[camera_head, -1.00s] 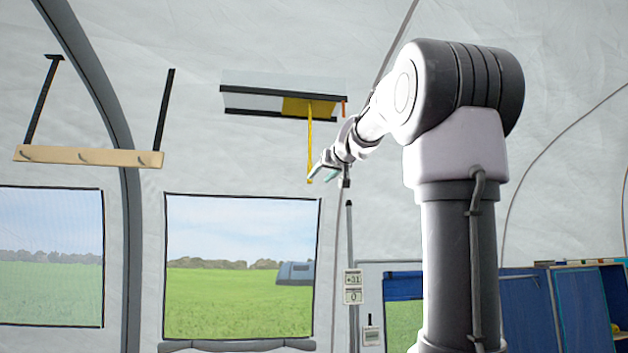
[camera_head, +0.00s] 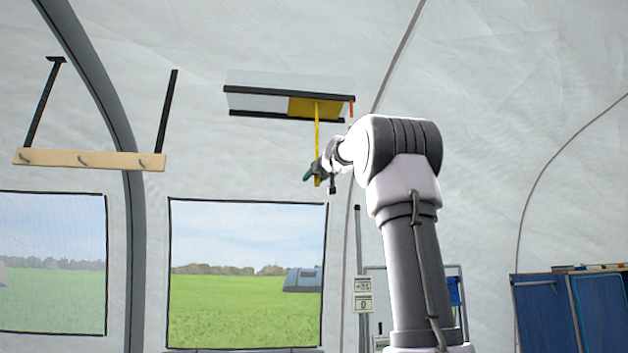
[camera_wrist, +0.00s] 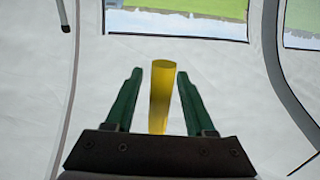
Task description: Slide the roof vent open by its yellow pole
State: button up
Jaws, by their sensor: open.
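The roof vent (camera_head: 258,105) is a pale panel in a dark frame on the sloping tent roof. A yellow plate (camera_head: 313,107) sits at its right end, with an orange-red piece beside it. The yellow pole (camera_head: 317,135) hangs down from the plate. My gripper (camera_head: 309,175) is at the pole's lower part. In the wrist view the yellow pole (camera_wrist: 160,95) stands between the two green fingers of my open gripper (camera_wrist: 159,85), with a small gap on each side. In the head view my gripper partly hides the pole's lower end.
A wooden peg rail (camera_head: 90,159) hangs on dark straps at the left. A window (camera_head: 247,270) is below the vent. A thin upright post with small number cards (camera_head: 362,286) stands behind my arm. Blue cabinets (camera_head: 548,310) are at the lower right. Space around the pole is clear.

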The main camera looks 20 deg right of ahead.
grip_shut()
dwell(1.5)
